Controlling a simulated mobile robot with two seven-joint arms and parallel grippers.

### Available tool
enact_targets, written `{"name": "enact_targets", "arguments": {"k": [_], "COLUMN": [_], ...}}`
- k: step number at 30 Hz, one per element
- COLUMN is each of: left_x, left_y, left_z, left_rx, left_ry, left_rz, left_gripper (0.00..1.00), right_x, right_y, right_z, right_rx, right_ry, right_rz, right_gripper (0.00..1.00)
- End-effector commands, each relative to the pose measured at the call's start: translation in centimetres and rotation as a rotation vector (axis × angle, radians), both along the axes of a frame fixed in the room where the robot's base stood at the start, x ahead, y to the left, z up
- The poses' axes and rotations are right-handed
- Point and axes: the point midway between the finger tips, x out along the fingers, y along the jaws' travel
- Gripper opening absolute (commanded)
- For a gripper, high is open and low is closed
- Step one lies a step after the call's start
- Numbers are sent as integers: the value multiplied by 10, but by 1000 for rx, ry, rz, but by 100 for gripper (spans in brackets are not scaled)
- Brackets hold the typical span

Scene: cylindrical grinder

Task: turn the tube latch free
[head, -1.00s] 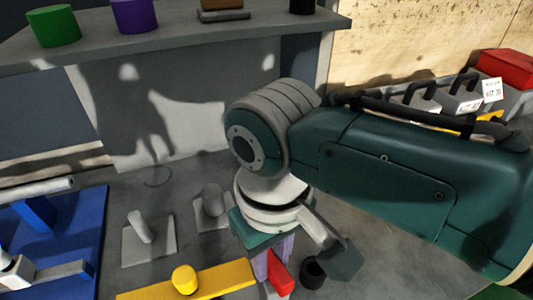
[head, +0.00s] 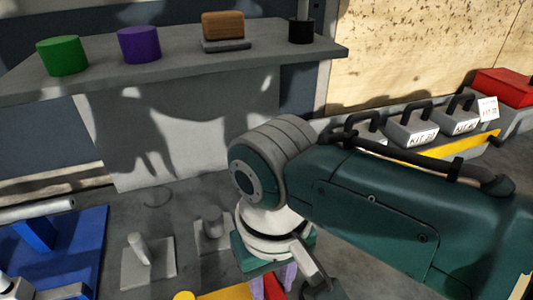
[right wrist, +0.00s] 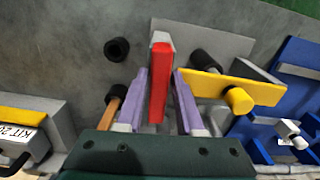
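In the right wrist view a red bar (right wrist: 158,95) with a pale grey end stands between the two purple fingers of my right gripper (right wrist: 161,85). The fingertips flank it closely on both sides. I cannot tell whether they press on it. In the head view the red bar (head: 272,288) is partly cut off below the gripper (head: 275,283). A yellow bar (right wrist: 215,88) with a round knob lies beside it. A blue fixture (head: 85,245) carries a pale tube (head: 38,211) at left. I cannot tell which part is the tube latch. My left gripper is out of view.
Two grey posts on plates (head: 140,255) (head: 210,232) stand left of my right gripper. A shelf (head: 180,68) above holds a green cylinder (head: 62,57), a purple cylinder (head: 139,45) and a brown block (head: 223,26). Labelled kit boxes (head: 412,126) stand at right.

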Motion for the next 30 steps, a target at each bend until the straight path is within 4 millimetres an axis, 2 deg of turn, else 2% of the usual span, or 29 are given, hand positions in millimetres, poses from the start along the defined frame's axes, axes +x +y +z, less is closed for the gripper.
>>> {"name": "enact_targets", "arguments": {"k": [1, 5, 14, 17, 23, 30], "left_x": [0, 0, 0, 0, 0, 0], "left_y": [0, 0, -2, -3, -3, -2], "left_z": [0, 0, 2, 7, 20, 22], "left_rx": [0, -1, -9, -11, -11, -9], "left_ry": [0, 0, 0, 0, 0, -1], "left_rz": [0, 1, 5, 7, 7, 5], "left_gripper": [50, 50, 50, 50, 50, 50], "right_x": [0, 0, 0, 0, 1, 0], "right_y": [0, 0, -1, 0, 0, 0], "right_z": [0, 0, 3, 15, 55, 91], "right_rx": [0, -1, -1, 0, 2, 1], "right_ry": [0, 0, 0, -1, -4, -2], "right_rz": [0, 0, 0, 1, 1, 1], "right_gripper": [43, 57, 57, 57, 57, 57]}}
